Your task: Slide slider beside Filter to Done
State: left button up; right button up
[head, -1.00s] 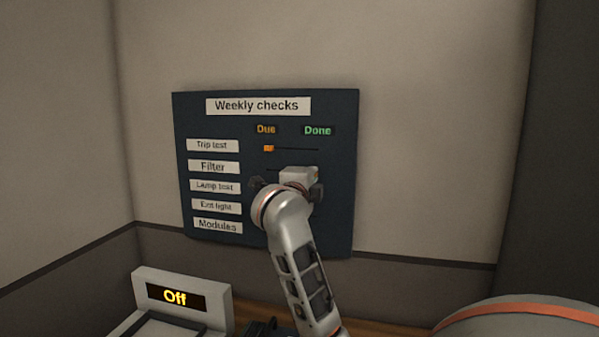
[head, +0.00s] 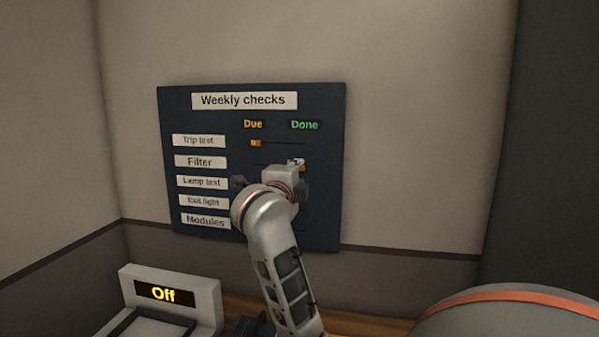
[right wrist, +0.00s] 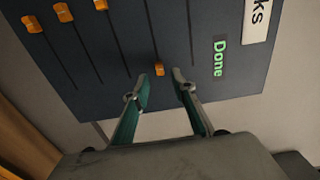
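The dark blue "Weekly checks" panel (head: 325,200) hangs on the wall. The Filter label (head: 199,162) is second from the top, with Due (head: 253,124) at left and Done (head: 304,125) at right. The Filter slider, an orange knob (right wrist: 160,70), is at the Done-side end of its track in the right wrist view; in the head view my gripper largely covers it. My right gripper (right wrist: 162,76) has its fingers apart, one on each side of this knob, with visible gaps. My left gripper is not in view.
The Trip test knob (head: 256,143) sits at the Due end, just above. Several other orange knobs, one of them the outermost (right wrist: 32,24), sit toward the Due side in the wrist view. A box reading "Off" (head: 208,297) stands below left.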

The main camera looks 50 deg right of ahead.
jog(key=v, duration=0.8)
jog(key=shift+s+a, duration=0.2)
jog(key=shift+a, duration=0.05)
